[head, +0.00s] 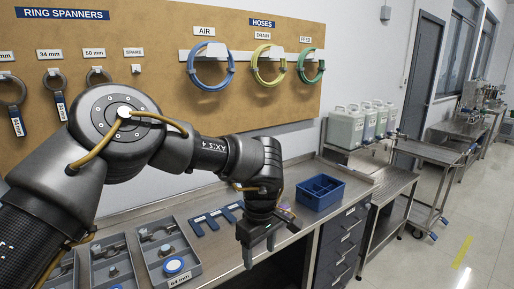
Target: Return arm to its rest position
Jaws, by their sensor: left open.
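My left arm comes in from the left and reaches across the front of the board. My left gripper (259,246) points down over the front edge of the steel bench (219,246). Its fingers are apart and I see nothing between them. My right gripper is not in view.
Grey trays (166,250) with metal parts lie on the bench, beside a dark blue slotted rack (208,220). A blue bin (320,192) stands farther right. Spanners (56,88) and hoses (209,70) hang on the board.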

